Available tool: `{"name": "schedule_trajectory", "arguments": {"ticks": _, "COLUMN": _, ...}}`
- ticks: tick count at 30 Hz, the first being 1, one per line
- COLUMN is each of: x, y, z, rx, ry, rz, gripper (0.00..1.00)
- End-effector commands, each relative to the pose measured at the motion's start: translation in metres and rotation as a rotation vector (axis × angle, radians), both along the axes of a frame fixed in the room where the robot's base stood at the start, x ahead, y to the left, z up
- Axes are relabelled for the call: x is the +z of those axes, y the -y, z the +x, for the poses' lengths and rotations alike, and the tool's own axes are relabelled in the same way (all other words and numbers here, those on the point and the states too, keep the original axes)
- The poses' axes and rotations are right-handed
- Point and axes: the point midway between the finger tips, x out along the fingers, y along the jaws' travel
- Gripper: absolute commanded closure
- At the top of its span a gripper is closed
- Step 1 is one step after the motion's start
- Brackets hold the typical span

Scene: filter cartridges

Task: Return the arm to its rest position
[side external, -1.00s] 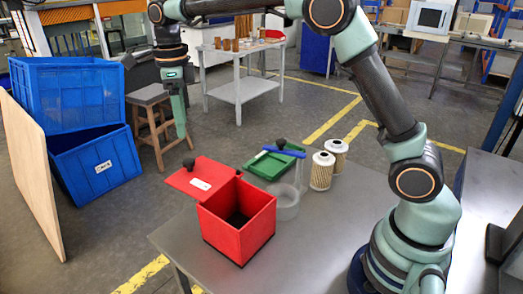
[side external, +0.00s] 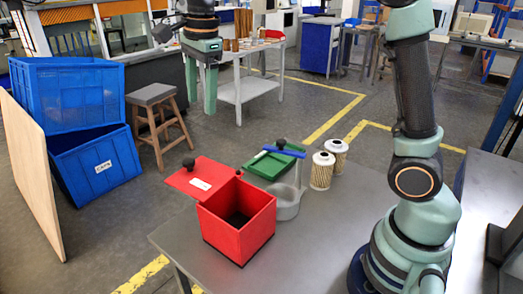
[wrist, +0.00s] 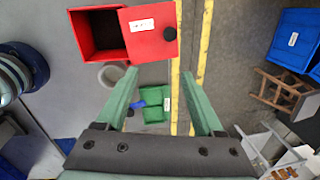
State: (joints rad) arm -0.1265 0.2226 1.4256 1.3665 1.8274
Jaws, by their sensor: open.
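My gripper (side external: 201,106) is open and empty, raised high over the floor beyond the table in the side view. Its two spread green fingers also show in the wrist view (wrist: 157,76), with nothing between them. A red box (side external: 237,225) stands on the grey table with its lid (side external: 203,178) laid open; its inside is dark. It also shows at the top of the wrist view (wrist: 97,50). Two pale filter cartridges (side external: 322,171) (side external: 337,154) stand upright behind it to the right. A grey round cup (side external: 286,207) stands beside the red box.
A green box (side external: 272,166) with a blue bar (side external: 282,148) sits at the table's far edge. Blue crates (side external: 97,165), a wooden board (side external: 32,175) and a stool (side external: 158,122) stand on the floor at left.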

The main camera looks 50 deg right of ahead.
Motion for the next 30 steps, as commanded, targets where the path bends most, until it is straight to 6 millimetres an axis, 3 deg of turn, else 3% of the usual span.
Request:
{"name": "schedule_trajectory", "arguments": {"ticks": 8, "x": 0.008, "y": 0.026, "z": -0.061, "rx": 0.583, "ry": 0.141, "rz": -0.11, "gripper": 0.31}}
{"name": "schedule_trajectory", "arguments": {"ticks": 18, "x": -0.02, "y": 0.049, "z": -0.131, "rx": 1.266, "ry": 0.265, "rz": -0.357, "gripper": 0.31}}
{"name": "schedule_trajectory", "arguments": {"ticks": 24, "x": -0.041, "y": 0.055, "z": -0.155, "rx": 1.536, "ry": 0.287, "rz": -0.487, "gripper": 0.31}}
{"name": "schedule_trajectory", "arguments": {"ticks": 30, "x": -0.049, "y": 0.057, "z": -0.162, "rx": 1.625, "ry": 0.287, "rz": -0.533, "gripper": 0.31}}
